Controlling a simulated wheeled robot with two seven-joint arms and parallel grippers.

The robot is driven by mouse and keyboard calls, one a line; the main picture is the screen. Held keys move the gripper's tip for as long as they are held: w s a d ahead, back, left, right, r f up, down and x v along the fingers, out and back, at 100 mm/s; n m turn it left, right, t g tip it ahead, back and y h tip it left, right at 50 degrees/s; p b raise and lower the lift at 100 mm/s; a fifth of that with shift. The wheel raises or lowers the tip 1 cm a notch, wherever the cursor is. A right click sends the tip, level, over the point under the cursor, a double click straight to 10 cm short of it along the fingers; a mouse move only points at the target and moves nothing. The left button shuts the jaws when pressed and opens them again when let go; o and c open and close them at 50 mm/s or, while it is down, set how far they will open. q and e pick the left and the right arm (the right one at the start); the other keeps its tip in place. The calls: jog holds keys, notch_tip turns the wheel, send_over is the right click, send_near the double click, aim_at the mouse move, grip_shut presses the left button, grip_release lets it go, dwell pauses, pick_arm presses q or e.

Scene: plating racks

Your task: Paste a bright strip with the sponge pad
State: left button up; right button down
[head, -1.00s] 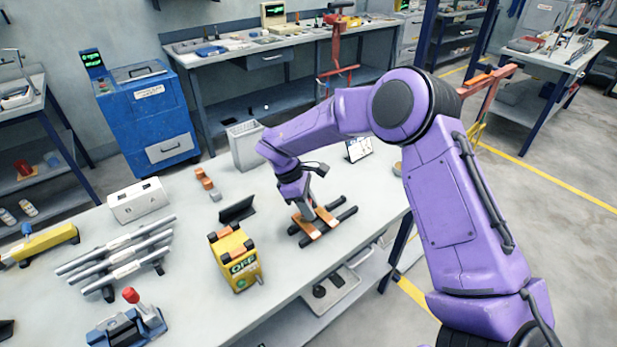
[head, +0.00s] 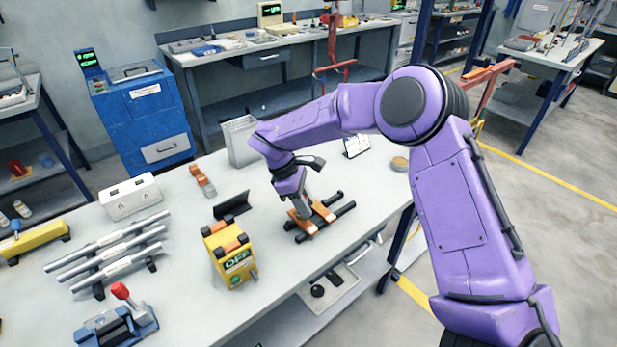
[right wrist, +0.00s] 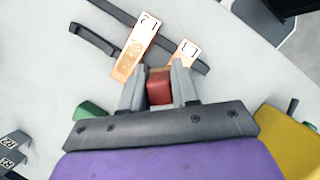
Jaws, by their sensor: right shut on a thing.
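Two copper-coloured strips lie side by side across a black two-rail rack on the bench. In the right wrist view, the longer-looking strip (right wrist: 135,50) has a pale marked upper end and a patchy orange lower part; the other strip (right wrist: 183,52) also has a pale marked end and is partly hidden by my gripper. My right gripper (head: 305,213) is low over the rack (head: 345,209). It is shut on a small red block with a tan front face, seemingly the sponge pad (right wrist: 160,88), close to the strips; contact cannot be told. My left gripper is out of view.
A yellow box (head: 230,263) with a green OFF display stands left of the rack, with a black angled holder (head: 232,204) behind it. Silver bars (head: 110,255), a red-knobbed fixture (head: 122,328) and a white box (head: 131,199) stand farther left. Bench right of the rack is mostly clear.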

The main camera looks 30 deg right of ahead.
jog(key=shift+d, duration=0.45)
jog(key=shift+r+p, duration=1.65)
jog(key=shift+r, duration=2.45)
jog(key=shift+a+f, duration=0.1)
jog(key=shift+f, duration=0.05)
